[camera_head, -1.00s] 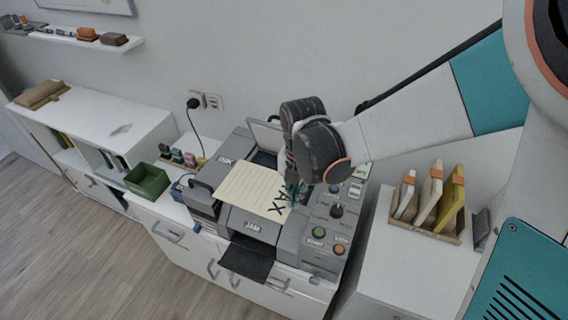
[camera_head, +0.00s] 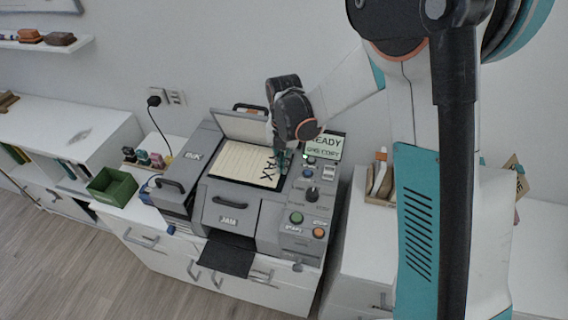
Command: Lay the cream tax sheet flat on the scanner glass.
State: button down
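The cream tax sheet (camera_head: 240,164), lined and marked "TAX" at its right end, lies over the dark scanner glass (camera_head: 213,171) on top of the grey copier (camera_head: 228,199). Whether it touches the glass everywhere is hard to tell. The scanner lid (camera_head: 240,126) stands raised behind it. My gripper (camera_head: 281,163) is at the sheet's right edge, by the "TAX" lettering. Its fingertips are small and partly hidden, so I cannot see whether they pinch the sheet.
The copier's control panel (camera_head: 311,196) and a "READY ONE COPY" display (camera_head: 323,147) are right of my gripper. A green bin (camera_head: 111,187) and small stamps (camera_head: 150,159) stand left. A wooden rack (camera_head: 381,187) is partly hidden behind my arm.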

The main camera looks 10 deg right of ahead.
jog(key=shift+w+d+f, duration=0.2)
jog(key=shift+w+f, duration=0.25)
jog(key=shift+f, duration=0.1)
